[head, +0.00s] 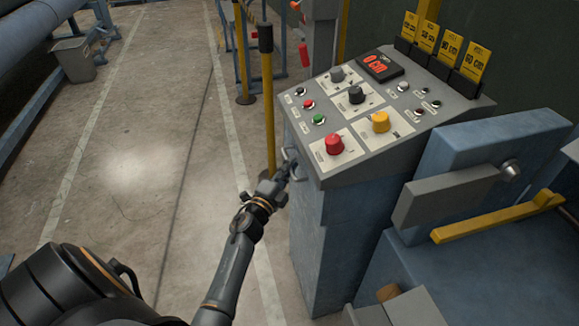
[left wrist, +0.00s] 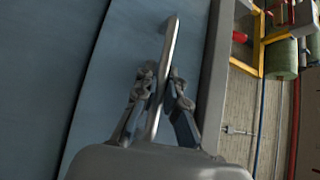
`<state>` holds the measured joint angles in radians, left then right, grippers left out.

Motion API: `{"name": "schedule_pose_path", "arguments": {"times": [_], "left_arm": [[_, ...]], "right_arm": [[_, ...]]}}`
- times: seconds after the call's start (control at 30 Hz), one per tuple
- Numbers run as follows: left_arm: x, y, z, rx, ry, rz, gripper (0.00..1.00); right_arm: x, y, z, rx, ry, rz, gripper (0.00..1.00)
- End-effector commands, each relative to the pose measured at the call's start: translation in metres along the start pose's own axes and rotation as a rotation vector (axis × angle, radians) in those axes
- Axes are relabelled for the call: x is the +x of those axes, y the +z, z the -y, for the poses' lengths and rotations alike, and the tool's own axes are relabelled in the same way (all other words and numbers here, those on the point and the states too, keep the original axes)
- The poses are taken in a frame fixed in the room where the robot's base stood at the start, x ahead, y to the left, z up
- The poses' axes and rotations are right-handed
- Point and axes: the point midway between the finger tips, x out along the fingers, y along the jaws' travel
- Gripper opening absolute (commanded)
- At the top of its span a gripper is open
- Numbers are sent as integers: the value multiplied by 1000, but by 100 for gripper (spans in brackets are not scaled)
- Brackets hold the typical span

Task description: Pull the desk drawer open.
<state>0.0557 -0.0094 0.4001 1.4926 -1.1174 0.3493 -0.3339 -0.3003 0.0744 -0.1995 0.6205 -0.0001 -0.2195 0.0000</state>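The desk (head: 345,235) is a blue-grey console with a sloped control panel. The drawer handle (head: 291,162) is a pale metal bar on the desk's left side. My left gripper (head: 283,174) is at this handle. In the left wrist view, the handle (left wrist: 169,45) runs between the two fingers of my left gripper (left wrist: 162,80), which close in on it from both sides. The blue drawer front (left wrist: 135,40) lies behind the handle. Whether the drawer stands out from the desk cannot be told. My right gripper is not in view.
The sloped panel (head: 310,135) carries several buttons and knobs, with yellow cards (head: 448,48) along its top. A yellow post (head: 267,110) stands behind my left gripper. A grey bin (head: 73,60) is at the far left. The concrete floor (head: 130,165) left of the desk is clear.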

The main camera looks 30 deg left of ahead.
Motion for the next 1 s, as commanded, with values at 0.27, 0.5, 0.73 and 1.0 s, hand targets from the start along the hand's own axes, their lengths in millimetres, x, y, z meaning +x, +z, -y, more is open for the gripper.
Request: {"name": "schedule_pose_path", "arguments": {"times": [0.27,0.5,0.73,1.0], "left_arm": [[-3,3,1,1,1,0,0],[-26,26,6,5,4,0,0],[-65,65,16,4,5,0,0],[-110,109,27,2,5,1,0]], "right_arm": [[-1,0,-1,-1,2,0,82],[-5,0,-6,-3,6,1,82],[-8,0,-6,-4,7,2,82],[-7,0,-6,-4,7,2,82]]}}
